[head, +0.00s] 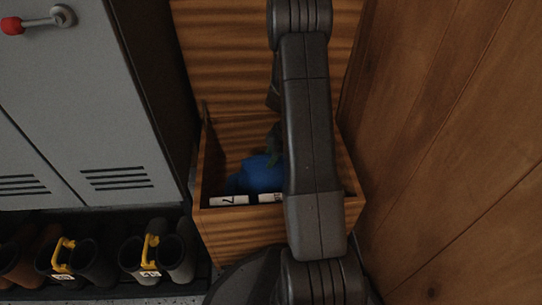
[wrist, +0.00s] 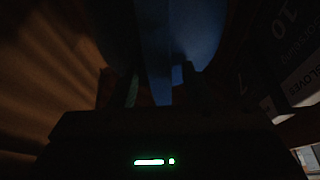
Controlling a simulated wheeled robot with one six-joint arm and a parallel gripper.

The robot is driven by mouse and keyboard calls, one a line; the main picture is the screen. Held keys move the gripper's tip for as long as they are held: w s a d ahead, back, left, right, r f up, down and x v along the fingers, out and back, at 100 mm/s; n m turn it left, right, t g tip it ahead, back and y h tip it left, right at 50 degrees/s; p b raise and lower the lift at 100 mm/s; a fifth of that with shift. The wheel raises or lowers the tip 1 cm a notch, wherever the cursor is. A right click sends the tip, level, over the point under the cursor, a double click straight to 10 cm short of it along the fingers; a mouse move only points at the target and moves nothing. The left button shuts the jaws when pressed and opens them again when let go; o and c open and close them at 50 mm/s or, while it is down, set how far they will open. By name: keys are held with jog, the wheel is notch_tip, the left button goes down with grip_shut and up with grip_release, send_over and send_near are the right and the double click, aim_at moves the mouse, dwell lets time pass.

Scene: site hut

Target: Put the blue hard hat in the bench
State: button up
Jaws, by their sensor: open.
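The blue hard hat (head: 262,176) sits low inside the open wooden bench (head: 240,228), partly hidden by my arm. In the wrist view the hat (wrist: 190,30) fills the top middle, dark and close. My gripper (wrist: 160,85) is open, with its two fingers just below the hat in that picture. In the head view the gripper is down in the bench at the hat, mostly hidden behind my arm. I cannot tell whether the fingers touch the hat. The bench lid (head: 225,60) stands raised at the back.
White number labels (head: 229,200) show inside the bench's front edge. A dark box marked GLOVES (wrist: 290,45) is at the right of the wrist view. A grey locker (head: 75,110) stands left, with boots (head: 172,258) below it. A wooden wall (head: 450,150) is close on the right.

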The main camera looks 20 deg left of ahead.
jog(key=p+v, duration=0.4)
jog(key=v, duration=0.8)
jog(key=shift+r+p, duration=0.2)
jog(key=shift+p, duration=0.15)
jog(key=shift+c, duration=0.2)
dwell(0.5)
